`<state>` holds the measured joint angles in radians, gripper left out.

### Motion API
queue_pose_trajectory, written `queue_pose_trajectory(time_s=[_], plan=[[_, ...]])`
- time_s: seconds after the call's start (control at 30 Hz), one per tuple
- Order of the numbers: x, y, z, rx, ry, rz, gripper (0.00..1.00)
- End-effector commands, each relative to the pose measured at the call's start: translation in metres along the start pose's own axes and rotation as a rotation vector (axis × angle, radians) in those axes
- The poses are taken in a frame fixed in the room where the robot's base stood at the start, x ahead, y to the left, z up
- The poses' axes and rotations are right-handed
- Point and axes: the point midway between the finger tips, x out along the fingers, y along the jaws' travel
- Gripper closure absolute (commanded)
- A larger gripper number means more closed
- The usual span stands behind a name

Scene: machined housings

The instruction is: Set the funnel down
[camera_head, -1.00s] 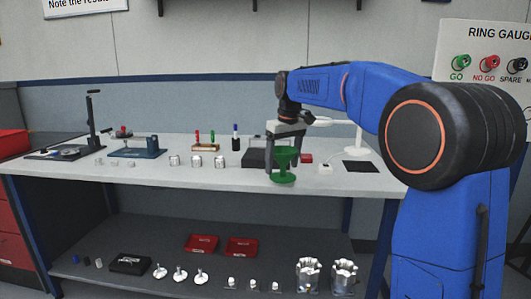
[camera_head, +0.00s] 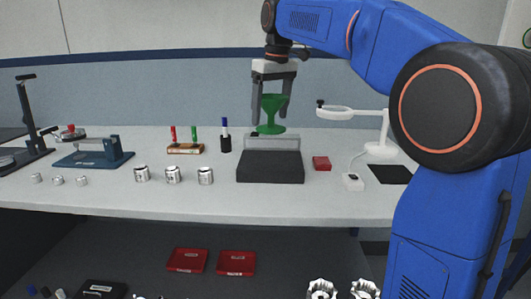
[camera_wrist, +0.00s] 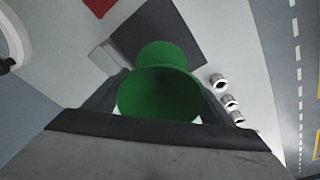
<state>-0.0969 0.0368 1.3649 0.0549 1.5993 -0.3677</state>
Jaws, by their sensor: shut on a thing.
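My gripper (camera_head: 272,98) is shut on the green funnel (camera_head: 271,112), one dark finger on each side of it. The funnel is upright, with a wide cup on top, a narrow neck and a flared foot. In the head view it overlaps the top of the grey back part of a dark block (camera_head: 270,168) on the bench; I cannot tell whether it touches it. In the wrist view the funnel (camera_wrist: 160,95) fills the space between the fingers, with the dark block (camera_wrist: 160,30) beyond it.
On the white bench (camera_head: 250,202) stand several metal housings (camera_head: 173,174), a rack (camera_head: 185,148) with red and green plugs, and a blue-topped gauge (camera_head: 225,135). A red box (camera_head: 321,163), a white lamp (camera_head: 380,149) and a black mat (camera_head: 389,174) are to the right.

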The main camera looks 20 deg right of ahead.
Motion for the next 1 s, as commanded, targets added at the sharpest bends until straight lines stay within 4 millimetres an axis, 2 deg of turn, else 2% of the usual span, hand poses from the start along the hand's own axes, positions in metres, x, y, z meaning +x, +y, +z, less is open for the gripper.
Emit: queue_pose_trajectory(time_s=[0.13, 0.4, 0.63, 0.9, 1.0], plan=[[0.009, -0.001, 0.004, -0.002, -0.002, -0.001, 0.45], [0.049, -0.001, 0.010, -0.002, -0.001, -0.001, 0.45], [0.063, -0.001, 0.011, -0.002, -0.001, -0.001, 0.45], [0.096, -0.001, 0.016, -0.002, -0.002, -0.001, 0.45], [0.097, -0.001, 0.016, -0.002, 0.000, 0.000, 0.45]])
